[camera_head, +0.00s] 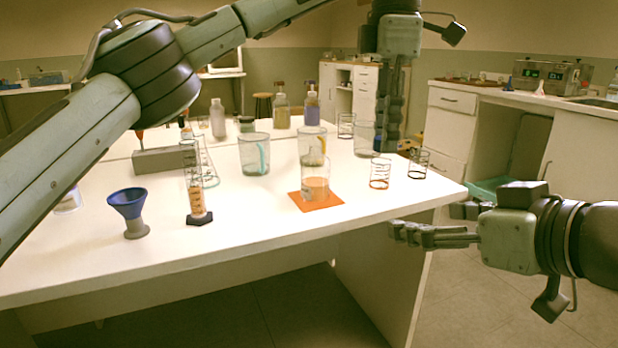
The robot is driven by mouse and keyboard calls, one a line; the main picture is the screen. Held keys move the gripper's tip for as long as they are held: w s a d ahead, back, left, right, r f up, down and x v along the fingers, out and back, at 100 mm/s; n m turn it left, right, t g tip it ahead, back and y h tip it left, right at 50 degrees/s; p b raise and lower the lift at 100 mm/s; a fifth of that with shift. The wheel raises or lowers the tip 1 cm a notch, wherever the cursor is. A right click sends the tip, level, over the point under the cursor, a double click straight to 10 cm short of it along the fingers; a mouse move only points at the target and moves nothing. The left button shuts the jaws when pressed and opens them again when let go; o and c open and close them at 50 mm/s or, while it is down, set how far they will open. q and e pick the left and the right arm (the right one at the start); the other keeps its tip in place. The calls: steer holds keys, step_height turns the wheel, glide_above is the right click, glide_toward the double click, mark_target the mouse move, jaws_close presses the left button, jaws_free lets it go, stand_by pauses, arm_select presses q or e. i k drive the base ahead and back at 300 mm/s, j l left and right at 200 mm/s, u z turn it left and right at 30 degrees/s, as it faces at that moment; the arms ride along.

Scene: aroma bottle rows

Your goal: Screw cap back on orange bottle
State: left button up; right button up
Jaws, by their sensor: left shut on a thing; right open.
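My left gripper (387,145) reaches in from above and points down over the right part of the table. Its fingers are close together on something I cannot make out. My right gripper (428,230) is open and lies sideways off the table's front right corner, pointing left. Its jaws look empty. A clear vessel with orange contents (316,190) stands on an orange mat (318,206) near the table's front. At the back stand an amber bottle (282,108) and a bottle with a purple label (312,108). I cannot tell which is the orange bottle, and I see no loose cap.
The white table (270,226) also bears a blue funnel (127,204), a small cylinder (197,203), a large beaker (254,155), a grey rack (165,160) and small glasses (380,174) (418,165). The table's front middle is clear. A counter (490,105) stands at right.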

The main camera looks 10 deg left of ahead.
mark_target(315, 166)
steer(key=i+j, duration=0.7)
